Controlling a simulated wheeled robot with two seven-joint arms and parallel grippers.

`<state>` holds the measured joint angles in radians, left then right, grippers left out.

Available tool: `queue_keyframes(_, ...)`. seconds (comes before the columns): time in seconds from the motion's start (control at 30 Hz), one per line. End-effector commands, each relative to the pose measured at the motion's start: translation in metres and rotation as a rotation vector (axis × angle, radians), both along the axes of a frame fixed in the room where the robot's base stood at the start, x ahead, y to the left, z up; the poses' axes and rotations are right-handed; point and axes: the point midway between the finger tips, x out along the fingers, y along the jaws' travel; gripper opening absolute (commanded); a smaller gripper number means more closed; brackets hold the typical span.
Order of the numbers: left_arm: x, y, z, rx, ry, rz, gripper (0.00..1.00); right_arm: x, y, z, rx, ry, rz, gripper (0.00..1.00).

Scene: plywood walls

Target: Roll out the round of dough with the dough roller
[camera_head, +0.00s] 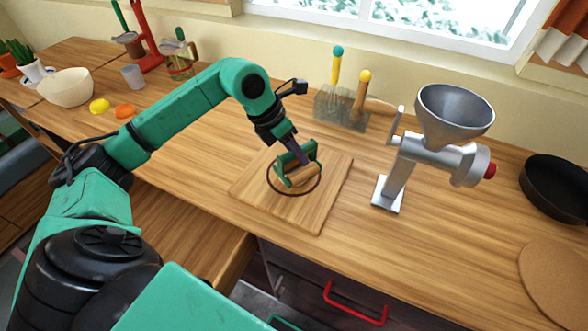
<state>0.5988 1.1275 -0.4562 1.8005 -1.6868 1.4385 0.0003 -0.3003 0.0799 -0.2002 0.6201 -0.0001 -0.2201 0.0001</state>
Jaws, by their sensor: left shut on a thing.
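The dough roller (302,177), a pale wooden cylinder in a green frame, is over the wooden board (322,208) on the counter. My left gripper (299,153) comes down from above and is shut on the roller's green frame. A dark brown ring (293,197) lies on the board around the roller. I cannot clearly make out the round of dough; the roller covers part of the ring's inside, and the rest looks close to the board's colour. Whether the roller touches the surface is hard to tell. My right gripper is out of view.
A metal grinder with a funnel (455,112) stands right of the board. A utensil holder (341,110) is behind it. A black pan (556,188) and round cork mat (556,280) are at the right. A bowl (66,87) and yellow (99,106) and orange (124,111) pieces are left.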

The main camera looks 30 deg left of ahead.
Motion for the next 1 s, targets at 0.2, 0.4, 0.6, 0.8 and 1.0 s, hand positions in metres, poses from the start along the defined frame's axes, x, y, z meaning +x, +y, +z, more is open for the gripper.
queue_keyframes(0.2,0.006,0.012,-0.002,0.002,0.001,0.002,0.0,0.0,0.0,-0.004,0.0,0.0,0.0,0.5)
queue_keyframes(0.4,0.012,0.024,-0.003,0.001,0.001,0.002,0.0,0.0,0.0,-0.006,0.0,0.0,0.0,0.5)
queue_keyframes(0.6,0.013,0.027,-0.003,0.001,0.002,0.0,0.0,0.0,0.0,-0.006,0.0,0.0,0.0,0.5)
queue_keyframes(0.8,0.013,0.026,-0.003,0.001,0.002,0.0,0.0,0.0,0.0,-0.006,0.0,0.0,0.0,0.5)
queue_keyframes(1.0,0.007,0.014,-0.004,0.002,0.001,-0.001,0.0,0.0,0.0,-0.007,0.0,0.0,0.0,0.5)
